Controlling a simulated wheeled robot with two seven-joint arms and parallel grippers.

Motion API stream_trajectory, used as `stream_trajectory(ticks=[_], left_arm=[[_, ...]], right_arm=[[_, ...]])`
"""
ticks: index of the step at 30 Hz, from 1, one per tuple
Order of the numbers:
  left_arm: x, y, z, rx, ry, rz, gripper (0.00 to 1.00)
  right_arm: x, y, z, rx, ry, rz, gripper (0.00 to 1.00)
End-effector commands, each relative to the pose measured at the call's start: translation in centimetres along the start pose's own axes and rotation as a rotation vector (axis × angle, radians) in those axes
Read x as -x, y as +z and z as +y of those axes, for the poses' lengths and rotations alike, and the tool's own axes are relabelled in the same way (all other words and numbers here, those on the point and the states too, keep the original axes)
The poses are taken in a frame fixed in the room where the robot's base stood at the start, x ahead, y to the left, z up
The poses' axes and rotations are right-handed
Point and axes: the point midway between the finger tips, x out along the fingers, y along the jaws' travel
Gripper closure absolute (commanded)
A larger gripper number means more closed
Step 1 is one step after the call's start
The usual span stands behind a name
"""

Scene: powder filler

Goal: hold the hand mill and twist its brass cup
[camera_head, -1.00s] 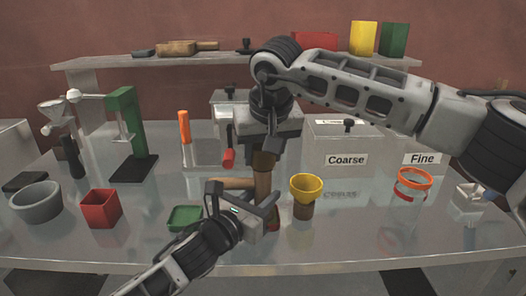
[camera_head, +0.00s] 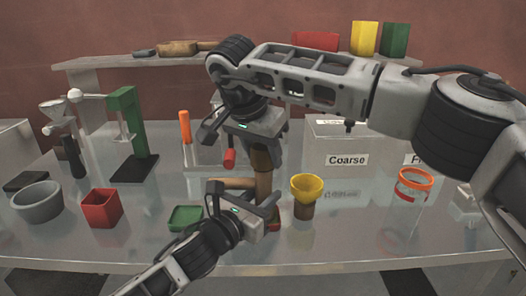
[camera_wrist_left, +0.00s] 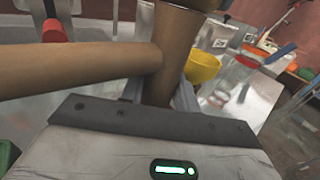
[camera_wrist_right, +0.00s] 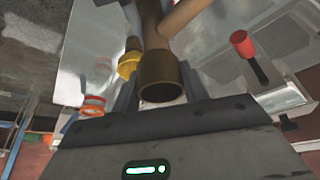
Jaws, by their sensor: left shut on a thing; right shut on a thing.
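The hand mill (camera_head: 264,186) stands upright near the front middle of the table, a brown tube with a side handle (camera_head: 231,183) pointing left. My left gripper (camera_head: 266,207) is shut around the lower body; the left wrist view shows the tube (camera_wrist_left: 172,50) between its jaws and the handle (camera_wrist_left: 80,66) crossing in front. My right gripper (camera_head: 262,146) comes from above and is shut on the brass cup (camera_head: 262,160) at the mill's top. In the right wrist view the cup (camera_wrist_right: 161,78) shows its dark open rim between the fingers.
A yellow funnel on a brown jar (camera_head: 304,190) stands close to the mill's right. A green tray (camera_head: 185,218) and a red box (camera_head: 101,209) lie left. An orange-rimmed jar (camera_head: 413,188) is right. The Coarse bin (camera_head: 345,145) stands behind.

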Motion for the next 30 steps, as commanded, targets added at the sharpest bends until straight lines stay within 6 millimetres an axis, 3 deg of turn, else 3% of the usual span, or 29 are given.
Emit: stream_trajectory(ticks=[18,30], left_arm=[[0.01,-0.17,0.07,0.0,0.002,0.004,1.0],[0.02,-0.18,0.0,-0.001,0.001,0.004,1.0]], right_arm=[[0.09,0.02,-0.26,-0.51,0.21,0.0,0.79],[0.05,-0.02,-0.33,-0.667,0.275,0.0,0.79]])
